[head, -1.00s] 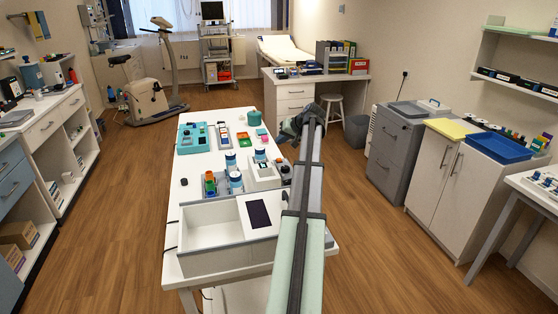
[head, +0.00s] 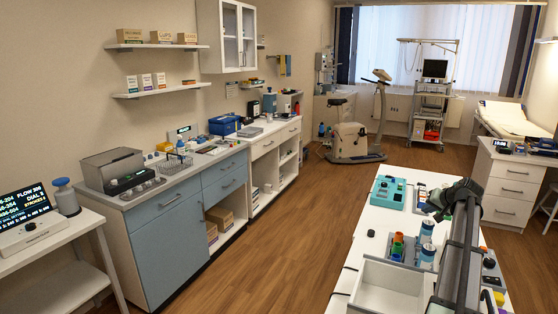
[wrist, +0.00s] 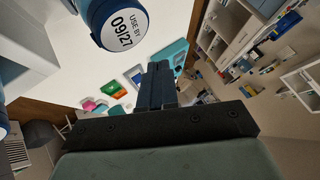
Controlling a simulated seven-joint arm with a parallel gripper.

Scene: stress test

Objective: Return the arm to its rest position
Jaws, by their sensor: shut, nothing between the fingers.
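My arm reaches from the bottom right of the head view out over the white table (head: 385,217). My gripper (head: 462,192) is at its far end, above the table's right side. In the wrist view the fingers of my gripper (wrist: 158,72) are together with nothing between them. A blue-rimmed round container (wrist: 118,25) with a white "USE BY 09/27" label is close to the left of the fingers in that view. I cannot tell whether my gripper touches anything below it.
On the table are a teal case (head: 388,192), blue-and-white jars (head: 427,228) and an open white bin (head: 385,290). A blue-grey cabinet (head: 180,235) and a display (head: 25,215) stand left. Wooden floor (head: 290,230) is clear between. An exercise bike (head: 355,140) stands at the back.

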